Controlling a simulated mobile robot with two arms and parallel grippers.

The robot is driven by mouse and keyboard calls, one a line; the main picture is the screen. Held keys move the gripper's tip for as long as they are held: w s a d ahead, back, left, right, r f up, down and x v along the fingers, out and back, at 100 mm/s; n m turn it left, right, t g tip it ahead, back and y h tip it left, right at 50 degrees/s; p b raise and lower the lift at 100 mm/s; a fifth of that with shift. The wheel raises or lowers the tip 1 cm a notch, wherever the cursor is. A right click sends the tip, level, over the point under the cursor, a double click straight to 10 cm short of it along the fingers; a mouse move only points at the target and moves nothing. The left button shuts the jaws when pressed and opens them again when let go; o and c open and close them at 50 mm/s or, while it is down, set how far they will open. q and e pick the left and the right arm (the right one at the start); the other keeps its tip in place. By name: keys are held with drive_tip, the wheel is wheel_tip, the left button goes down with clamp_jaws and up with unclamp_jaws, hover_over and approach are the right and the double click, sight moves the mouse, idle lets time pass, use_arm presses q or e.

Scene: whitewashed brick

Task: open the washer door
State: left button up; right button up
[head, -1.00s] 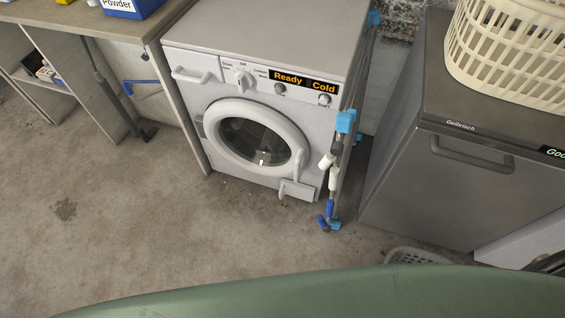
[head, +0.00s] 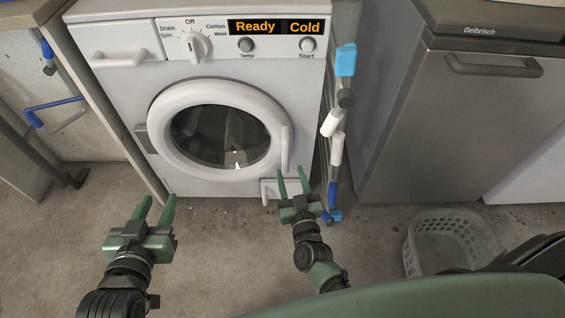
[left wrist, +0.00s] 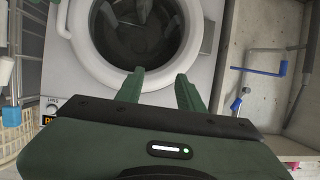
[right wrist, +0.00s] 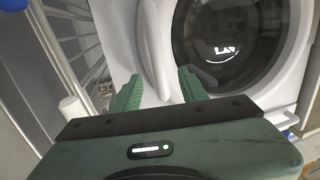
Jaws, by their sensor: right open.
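The white washer (head: 120,90) stands ahead with its round door (head: 165,110) lying flush against the front, apparently shut. The door has dark glass (head: 222,135), a grey hinge at its left and an upright white handle (head: 285,148) at its right. My right gripper (head: 292,175) is open and empty, just below and in front of the handle. In the right wrist view the handle (right wrist: 155,45) shows beyond the open fingers (right wrist: 160,88). My left gripper (head: 155,205) is open and empty, low and left of the door. The left wrist view shows the door ring (left wrist: 95,60) beyond its fingers (left wrist: 160,85).
A bench panel (head: 90,90) borders the left. The floor before the washer is otherwise bare.

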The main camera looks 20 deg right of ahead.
sight(287, 157)
drive_tip(key=w, duration=0.2)
drive_tip(key=w+b, duration=0.1)
drive_tip(key=w, duration=0.1)
drive_tip(key=w+b, duration=0.1)
drive_tip(key=w, duration=0.2)
drive_tip(key=shift+w+d+r, duration=0.1)
drive_tip(key=shift+d, duration=0.3)
use_arm(q)
wheel_tip(287, 157, up, 10)
drive_tip(key=w+d+t+h, duration=0.1)
drive_tip(key=d+t+h, duration=0.1)
drive_tip(key=t, duration=0.4)
drive_tip(key=shift+w+r, duration=0.25)
drive_tip(key=shift+w, duration=0.1)
use_arm(e)
drive_tip(key=shift+w, duration=0.35)
clamp_jaws()
